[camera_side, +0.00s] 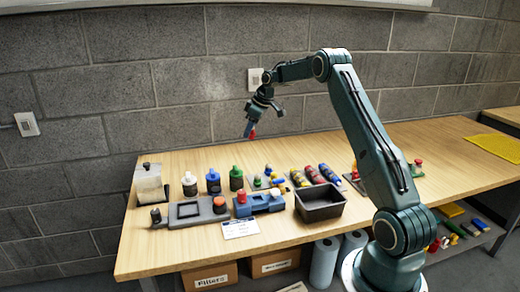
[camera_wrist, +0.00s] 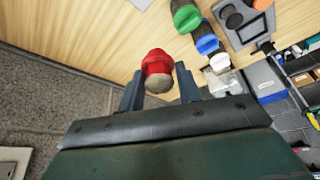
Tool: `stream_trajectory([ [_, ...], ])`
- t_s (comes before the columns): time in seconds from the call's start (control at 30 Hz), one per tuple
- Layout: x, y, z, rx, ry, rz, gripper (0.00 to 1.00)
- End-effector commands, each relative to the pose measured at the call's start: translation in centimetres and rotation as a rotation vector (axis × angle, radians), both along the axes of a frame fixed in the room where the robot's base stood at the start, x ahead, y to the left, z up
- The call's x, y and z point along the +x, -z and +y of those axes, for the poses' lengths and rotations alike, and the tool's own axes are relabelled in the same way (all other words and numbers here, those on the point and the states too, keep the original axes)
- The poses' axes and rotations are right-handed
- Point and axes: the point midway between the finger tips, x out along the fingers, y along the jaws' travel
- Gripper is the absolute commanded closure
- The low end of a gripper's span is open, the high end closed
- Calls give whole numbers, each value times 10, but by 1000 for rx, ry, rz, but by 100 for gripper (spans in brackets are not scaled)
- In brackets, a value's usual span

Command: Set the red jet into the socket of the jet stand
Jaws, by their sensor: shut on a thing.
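My gripper (camera_side: 250,127) is raised well above the back of the bench, pointing down, in the side view. It is shut on the red jet (camera_wrist: 155,62), which sits between the two fingers (camera_wrist: 159,72) in the wrist view, with a pale rounded end towards the camera. In the side view the red jet (camera_side: 252,134) shows as a small red tip at the fingers. A blue block (camera_side: 262,203) stands on the bench and may be the jet stand; I cannot tell for sure. A red-topped piece (camera_side: 241,197) is at its left end. Its sockets are too small to make out.
White (camera_side: 189,184), blue (camera_side: 213,181) and green (camera_side: 236,178) bottles stand behind a grey tray (camera_side: 186,211). A black bin (camera_side: 320,203) is right of the blue block, with several coloured bottles behind it. A white card (camera_side: 240,228) lies in front.

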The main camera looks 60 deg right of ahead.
Motion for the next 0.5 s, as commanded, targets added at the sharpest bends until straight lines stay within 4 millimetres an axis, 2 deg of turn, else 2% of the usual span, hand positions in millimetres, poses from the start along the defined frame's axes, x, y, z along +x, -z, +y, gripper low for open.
stream_trajectory([
  [0.5,-31,37,63,2,-15,2,88],
])
